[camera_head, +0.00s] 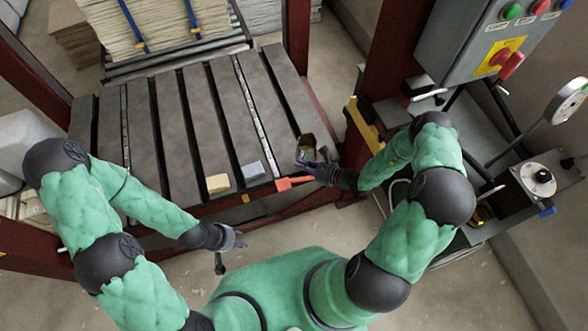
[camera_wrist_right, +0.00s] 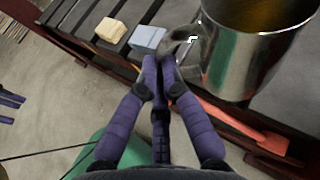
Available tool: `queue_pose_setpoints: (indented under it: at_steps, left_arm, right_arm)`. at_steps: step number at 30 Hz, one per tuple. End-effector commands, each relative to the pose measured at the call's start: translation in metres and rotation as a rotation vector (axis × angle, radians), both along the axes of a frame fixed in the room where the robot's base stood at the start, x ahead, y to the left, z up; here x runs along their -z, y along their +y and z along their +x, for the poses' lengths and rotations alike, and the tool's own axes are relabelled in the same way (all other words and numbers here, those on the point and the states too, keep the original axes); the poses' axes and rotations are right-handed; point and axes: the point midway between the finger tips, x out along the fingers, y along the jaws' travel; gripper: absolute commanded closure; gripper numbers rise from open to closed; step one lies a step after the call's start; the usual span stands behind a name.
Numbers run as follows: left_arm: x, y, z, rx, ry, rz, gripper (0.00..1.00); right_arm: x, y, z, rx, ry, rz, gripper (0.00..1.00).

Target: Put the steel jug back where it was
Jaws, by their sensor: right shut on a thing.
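The steel jug (camera_head: 306,150) is at the front right corner of the slatted table (camera_head: 200,105). It fills the upper right of the right wrist view (camera_wrist_right: 262,60), looks upright, and shows a yellowish inside. My right gripper (camera_head: 318,170) is shut on the jug's handle (camera_wrist_right: 190,48), with its fingers (camera_wrist_right: 162,72) meeting there. I cannot tell whether the jug's base touches the slats. My left gripper (camera_head: 236,239) is empty, in front of the table edge, its fingers apart.
A yellow block (camera_head: 218,183) and a grey-blue block (camera_head: 253,171) lie left of the jug. A red-orange tool (camera_head: 290,183) lies at the table's front edge. A red post (camera_head: 385,60) and a control box (camera_head: 480,45) stand right. Stacked cloth (camera_head: 150,25) is behind.

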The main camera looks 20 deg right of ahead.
Motion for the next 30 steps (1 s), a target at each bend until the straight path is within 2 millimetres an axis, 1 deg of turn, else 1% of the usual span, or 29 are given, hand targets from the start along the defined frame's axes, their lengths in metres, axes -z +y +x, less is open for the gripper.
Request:
queue_pose_setpoints:
  at_steps: [1,4,6,10,17,20,25,27,30]
  left_arm:
    - [0.009,0.0,0.0,0.0,0.0,0.0,0.6]
    - [0.018,0.0,0.0,0.0,0.0,0.0,0.6]
    - [0.024,0.0,0.0,0.0,0.0,0.0,0.6]
    - [0.03,0.0,0.0,0.0,0.0,0.0,0.6]
    - [0.034,0.0,0.0,0.0,0.0,0.0,0.6]
    - [0.041,0.0,0.0,0.0,0.0,0.0,0.6]
    - [0.057,0.0,0.0,0.0,0.0,0.0,0.6]
    - [0.06,0.0,0.0,0.0,0.0,0.0,0.6]
    - [0.06,0.0,0.0,0.0,0.0,0.0,0.6]
  right_arm:
    - [0.011,0.004,0.008,-0.004,-0.002,0.001,1.0]
    - [0.028,0.008,0.02,-0.003,-0.001,0.001,1.0]
    - [0.037,0.011,0.028,-0.003,-0.002,0.0,1.0]
    - [0.048,0.013,0.038,-0.001,-0.002,-0.001,1.0]
    - [0.055,0.016,0.045,-0.001,-0.002,-0.001,1.0]
    - [0.066,0.018,0.05,-0.001,-0.001,0.0,1.0]
    - [0.087,0.018,0.049,0.0,-0.001,0.001,1.0]
    - [0.091,0.018,0.049,-0.001,-0.001,0.0,1.0]
    - [0.091,0.017,0.05,0.0,-0.002,0.0,1.0]
